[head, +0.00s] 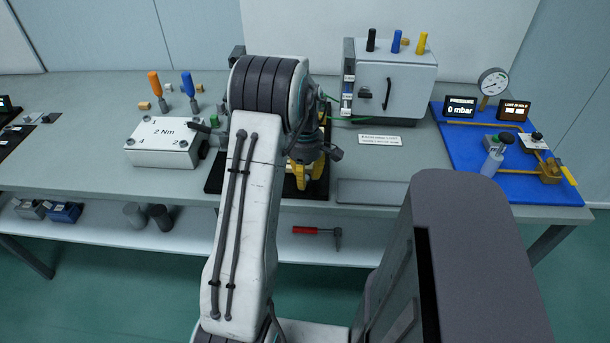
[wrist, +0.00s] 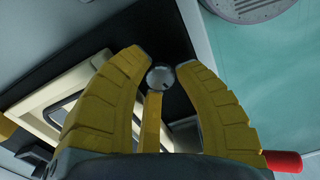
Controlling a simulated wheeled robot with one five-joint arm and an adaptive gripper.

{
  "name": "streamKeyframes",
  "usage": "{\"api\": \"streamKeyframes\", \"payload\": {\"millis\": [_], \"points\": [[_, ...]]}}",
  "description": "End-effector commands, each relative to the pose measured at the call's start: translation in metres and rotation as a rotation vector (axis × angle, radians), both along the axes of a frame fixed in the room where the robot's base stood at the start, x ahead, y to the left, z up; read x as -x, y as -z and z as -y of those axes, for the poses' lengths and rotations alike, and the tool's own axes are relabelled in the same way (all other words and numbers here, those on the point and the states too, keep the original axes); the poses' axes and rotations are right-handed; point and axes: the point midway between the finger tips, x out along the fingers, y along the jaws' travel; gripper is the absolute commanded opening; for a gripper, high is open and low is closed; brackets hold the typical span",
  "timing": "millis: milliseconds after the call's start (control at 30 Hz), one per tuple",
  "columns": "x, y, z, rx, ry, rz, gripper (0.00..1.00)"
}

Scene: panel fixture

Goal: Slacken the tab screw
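In the wrist view a small round metallic screw head (wrist: 161,77) lies between the tips of my gripper (wrist: 164,66). The thick yellow fingers stand apart, one on each side of it. I see a dark gap on its right; whether the left finger touches it I cannot tell. A narrow yellow strip (wrist: 151,122) shows just below the screw head; I cannot tell if it is the tab or part of my gripper. In the head view my gripper (head: 307,177) points down over a black mat (head: 213,180), and my arm hides the screw.
A cream frame (wrist: 82,88) lies left of the fingers in the wrist view. A white box (head: 160,145) marked 2 Nm stands left of the mat; a grey cabinet (head: 405,92) and a blue pressure board (head: 460,150) stand right. A red-handled tool (head: 305,230) lies on the lower shelf.

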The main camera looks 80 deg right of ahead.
Motion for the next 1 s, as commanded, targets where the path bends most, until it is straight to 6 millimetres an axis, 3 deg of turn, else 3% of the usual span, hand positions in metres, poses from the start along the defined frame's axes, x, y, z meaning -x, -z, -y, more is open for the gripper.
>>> {"api": "streamKeyframes", "payload": {"millis": [300, 633, 1000], "points": [[0.0001, -0.0001, 0.0, 0.0, 0.0, 0.0, 0.0], [0.0004, 0.0005, -0.0003, -0.002, -0.031, 0.0, 0.0], [0.0004, 0.0012, -0.0006, -0.003, -0.263, 0.0, 0.0]]}}
